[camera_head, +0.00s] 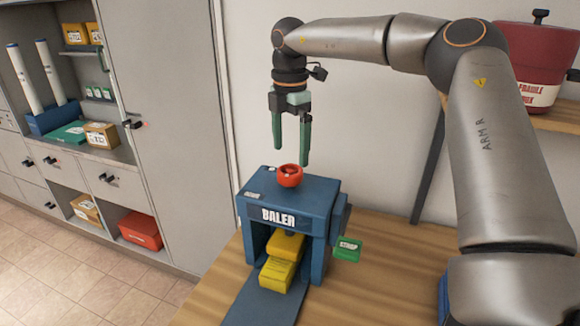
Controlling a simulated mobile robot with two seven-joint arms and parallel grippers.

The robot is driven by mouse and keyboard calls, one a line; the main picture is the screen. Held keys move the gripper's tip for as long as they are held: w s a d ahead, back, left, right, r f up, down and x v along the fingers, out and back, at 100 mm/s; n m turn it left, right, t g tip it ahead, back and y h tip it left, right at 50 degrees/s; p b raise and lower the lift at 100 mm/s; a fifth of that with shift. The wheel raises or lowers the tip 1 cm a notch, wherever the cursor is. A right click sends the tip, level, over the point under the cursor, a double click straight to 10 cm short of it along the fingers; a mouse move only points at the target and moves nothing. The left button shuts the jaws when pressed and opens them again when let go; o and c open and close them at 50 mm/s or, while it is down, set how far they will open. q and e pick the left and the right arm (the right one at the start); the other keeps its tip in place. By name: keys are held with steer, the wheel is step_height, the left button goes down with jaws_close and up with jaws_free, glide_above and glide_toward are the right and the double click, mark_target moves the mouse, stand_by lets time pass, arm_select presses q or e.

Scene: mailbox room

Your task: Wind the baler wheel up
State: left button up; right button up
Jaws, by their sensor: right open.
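The blue baler (322,213) stands on the wooden table and carries a white BALER label on its front. Its red wheel (290,176) sits on top of the housing. Yellow blocks (277,273) show inside the front opening, one above the other. A green STRAP tag (348,250) is at the baler's right side. My right gripper (291,154) hangs fingers-down above the red wheel, with its green fingers apart and nothing between them. The fingertips look just above the wheel; whether they touch it I cannot tell. My left gripper is not in view.
A wooden table (385,290) holds the baler, with bare surface to its right. A red container (540,65) stands on a shelf at the upper right. Grey cabinets (170,120) with tubes and boxes fill the left. A dark upright brace stands behind the table.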

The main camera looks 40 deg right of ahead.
mark_target(290, 170)
steer(key=shift+f+p, duration=0.35)
steer(key=shift+f, duration=2.4)
steer(key=c, duration=1.3)
steer(key=shift+c, duration=0.2)
